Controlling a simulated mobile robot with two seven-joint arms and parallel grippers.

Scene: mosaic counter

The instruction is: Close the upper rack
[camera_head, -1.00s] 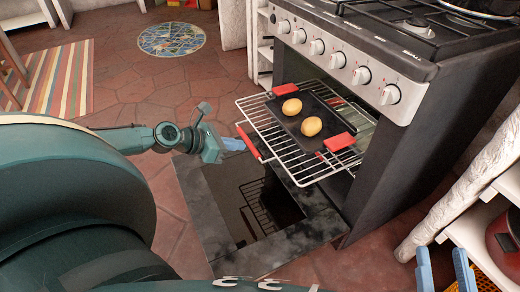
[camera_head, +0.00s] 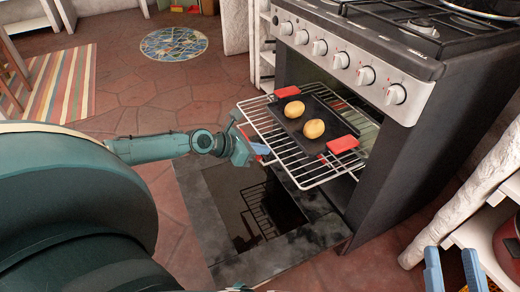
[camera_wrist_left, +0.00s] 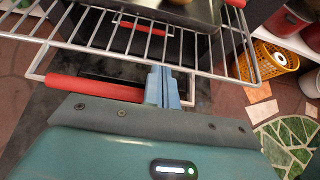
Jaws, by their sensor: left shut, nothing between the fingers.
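The upper wire rack (camera_head: 312,175) is pulled out of the oven above the lowered door. A dark tray (camera_head: 318,118) with red handles and two potatoes lies on it. My left gripper (camera_head: 262,149) is shut and empty at the rack's front edge, largely covering its red front handle. In the left wrist view the shut blue fingers (camera_wrist_left: 162,88) are beside the right end of the red handle (camera_wrist_left: 95,88); I cannot tell whether they touch the rack. My right gripper (camera_head: 454,270) shows only its two separated fingers at the bottom right.
The open oven door (camera_head: 205,215) lies low under the rack, with the rack reflected in its glass. The stove body (camera_head: 385,170) stands at right. A shelf with a red pot (camera_head: 508,248) is at far right. The tiled floor left of the door is clear.

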